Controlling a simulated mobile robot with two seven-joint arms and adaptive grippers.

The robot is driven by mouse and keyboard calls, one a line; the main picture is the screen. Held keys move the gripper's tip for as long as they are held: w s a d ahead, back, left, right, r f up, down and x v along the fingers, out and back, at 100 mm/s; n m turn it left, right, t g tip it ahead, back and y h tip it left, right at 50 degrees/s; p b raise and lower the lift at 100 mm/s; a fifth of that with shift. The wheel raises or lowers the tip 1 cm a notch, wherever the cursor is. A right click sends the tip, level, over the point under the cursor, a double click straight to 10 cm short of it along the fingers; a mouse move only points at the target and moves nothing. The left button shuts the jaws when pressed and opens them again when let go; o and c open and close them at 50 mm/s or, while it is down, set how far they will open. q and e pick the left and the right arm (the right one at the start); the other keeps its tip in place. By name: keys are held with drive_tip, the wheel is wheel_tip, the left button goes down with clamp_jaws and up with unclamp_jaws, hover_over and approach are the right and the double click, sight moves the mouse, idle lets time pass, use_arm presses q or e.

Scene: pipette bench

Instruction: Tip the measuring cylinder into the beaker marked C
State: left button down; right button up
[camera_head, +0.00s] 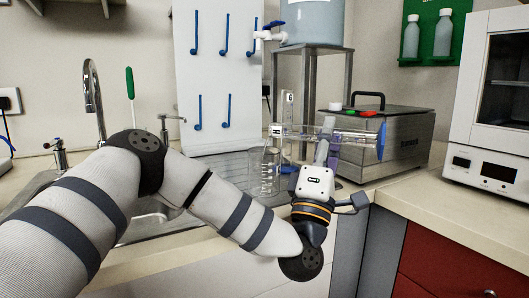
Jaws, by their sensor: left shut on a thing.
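My left gripper (326,130) is shut on the measuring cylinder (350,136), a clear tube with a blue base at its right end. The cylinder lies nearly level, with its mouth at the left and its base at the right. A clear glass beaker (265,178) stands on the counter below and left of the gripper. The cylinder's mouth is above the beaker's top area; I cannot tell whether it touches the rim. No letter on the beaker can be read, nor any liquid flow seen. My right gripper is out of view.
A steel bath (405,140) with a black handle stands behind the cylinder's base. A stand (350,75) carries a blue tank (315,22) with a tap. The sink (40,195) and tap (95,100) are left. A white instrument (490,160) is at right.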

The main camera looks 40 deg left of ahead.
use_arm(q)
drive_tip(key=shift+w+d, duration=0.1)
drive_tip(key=shift+d, duration=0.25)
idle(0.4)
drive_tip(key=shift+a+r+n+g+y+b, duration=0.1)
drive_tip(key=shift+n+g+y+b, duration=0.5)
drive_tip(key=shift+n+y, duration=1.2)
drive_tip(key=shift+r+n, duration=0.1)
drive_tip(key=shift+n, duration=0.2)
drive_tip(key=shift+a+r+n+g+y, duration=0.15)
drive_tip(key=shift+r+n+g+y, duration=0.25)
drive_tip(key=shift+n+y, duration=0.4)
drive_tip(key=shift+a+r+n+g+y, duration=0.1)
drive_tip(key=shift+r+n+g+y, duration=0.25)
drive_tip(key=shift+n+g+y, duration=0.4)
drive_tip(key=shift+a+r+n+g+y, duration=0.15)
drive_tip(key=shift+r+n+g+y, duration=0.15)
drive_tip(key=shift+n+y, duration=0.45)
drive_tip(key=shift+s+a+r+n+g+y, duration=0.1)
drive_tip(key=shift+a+r+n+g+y, duration=0.1)
drive_tip(key=shift+r+n+g+y, duration=0.4)
drive_tip(key=shift+s+a+n+g+y, duration=0.15)
drive_tip(key=shift+n+g, duration=0.15)
drive_tip(key=shift+n, duration=0.55)
drive_tip(key=shift+a+r+n+g+y, duration=0.25)
drive_tip(key=shift+n+g, duration=0.2)
drive_tip(key=shift+n, duration=0.3)
drive_tip(key=shift+r+g, duration=0.15)
drive_tip(key=shift+g, duration=0.15)
